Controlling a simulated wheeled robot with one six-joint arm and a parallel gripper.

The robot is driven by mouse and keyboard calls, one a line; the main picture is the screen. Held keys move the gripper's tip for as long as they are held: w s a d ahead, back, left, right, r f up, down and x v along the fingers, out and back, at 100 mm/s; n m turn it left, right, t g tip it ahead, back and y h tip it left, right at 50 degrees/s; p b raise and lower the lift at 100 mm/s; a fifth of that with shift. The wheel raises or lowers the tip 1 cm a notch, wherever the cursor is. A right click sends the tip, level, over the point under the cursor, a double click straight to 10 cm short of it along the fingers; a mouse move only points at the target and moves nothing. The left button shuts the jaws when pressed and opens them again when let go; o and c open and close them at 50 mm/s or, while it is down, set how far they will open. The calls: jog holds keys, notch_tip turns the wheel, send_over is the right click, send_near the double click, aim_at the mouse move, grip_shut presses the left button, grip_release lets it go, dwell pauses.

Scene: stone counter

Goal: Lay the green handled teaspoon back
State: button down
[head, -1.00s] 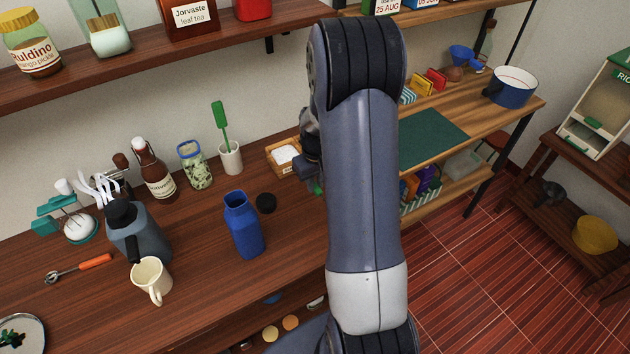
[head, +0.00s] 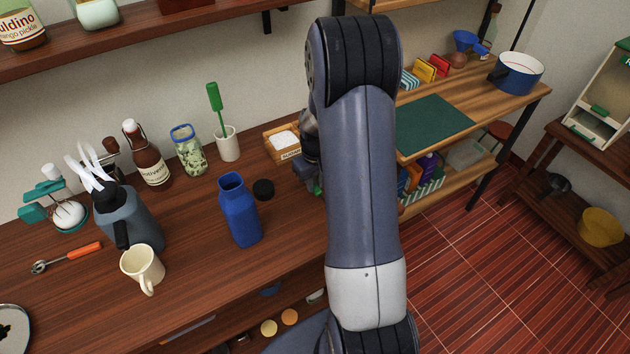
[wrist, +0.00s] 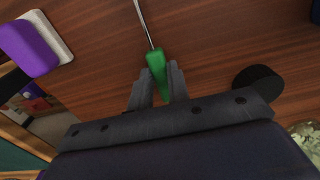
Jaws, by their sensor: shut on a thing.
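The green handled teaspoon (wrist: 156,66) is in the wrist view, with its green handle between the two fingers of my gripper (wrist: 158,82). Its thin metal shaft points up to the top edge of that view, where the bowl is out of sight. My gripper is shut on the handle, above the brown wooden counter (wrist: 205,40). I cannot tell if the spoon touches the wood. In the head view my arm hides most of my gripper and the spoon; only a bit of green (head: 317,187) shows beside it.
A black round lid (wrist: 257,88) lies right of my gripper in the wrist view; a purple and white object (wrist: 35,42) is at left. In the head view a blue bottle (head: 240,213), a wooden box (head: 270,147) and a cream mug (head: 142,268) stand on the counter.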

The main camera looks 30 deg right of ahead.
jog(key=shift+f+b, duration=0.4)
jog(key=shift+f, duration=0.1)
jog(key=c, duration=1.3)
grip_release()
jog(key=shift+o, duration=0.2)
notch_tip(320, 180, up, 11)
jog(key=shift+s, duration=0.2)
jog(key=shift+f, duration=0.1)
jog(key=f, duration=1)
jog(key=shift+w+f, duration=0.2)
jog(key=shift+f, duration=0.2)
jog(key=shift+r+p, duration=0.4)
jog(key=shift+r, duration=0.05)
